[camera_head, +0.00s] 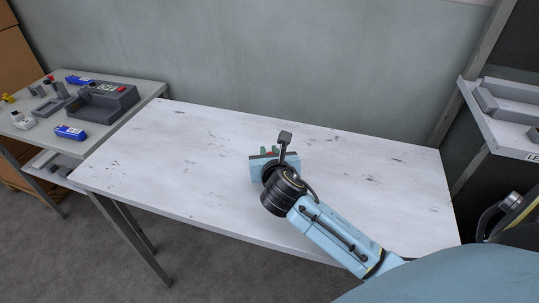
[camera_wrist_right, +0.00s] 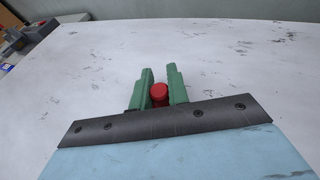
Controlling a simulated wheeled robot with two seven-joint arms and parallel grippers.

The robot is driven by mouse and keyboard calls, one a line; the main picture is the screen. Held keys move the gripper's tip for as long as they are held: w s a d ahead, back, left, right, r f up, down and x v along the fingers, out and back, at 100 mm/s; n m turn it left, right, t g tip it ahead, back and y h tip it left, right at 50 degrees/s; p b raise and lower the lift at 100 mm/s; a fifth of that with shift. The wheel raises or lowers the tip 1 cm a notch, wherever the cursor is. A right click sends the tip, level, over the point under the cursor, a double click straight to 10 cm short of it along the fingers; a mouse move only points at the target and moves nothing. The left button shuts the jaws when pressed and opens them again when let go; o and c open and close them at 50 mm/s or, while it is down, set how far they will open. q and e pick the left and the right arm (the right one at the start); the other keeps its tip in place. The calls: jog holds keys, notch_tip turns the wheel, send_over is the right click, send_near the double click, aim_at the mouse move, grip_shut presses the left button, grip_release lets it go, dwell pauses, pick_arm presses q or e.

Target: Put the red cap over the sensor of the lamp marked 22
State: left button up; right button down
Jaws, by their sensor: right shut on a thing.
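My right gripper (camera_head: 272,153) is over the middle of the white table, its green fingers partly hidden by my own wrist. In the right wrist view the green fingers (camera_wrist_right: 160,88) are shut on a small round red cap (camera_wrist_right: 159,92). The white tabletop shows beyond the fingertips. I cannot make out a lamp marked 22 or its sensor in either view. My left gripper is not in view.
The white table (camera_head: 170,150) is otherwise bare. A shelf (camera_head: 505,125) at right holds grey housings (camera_head: 510,108). A wall stands behind.

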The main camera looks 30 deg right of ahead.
jog(key=c, duration=1.3)
grip_release()
jog(key=shift+c, duration=0.2)
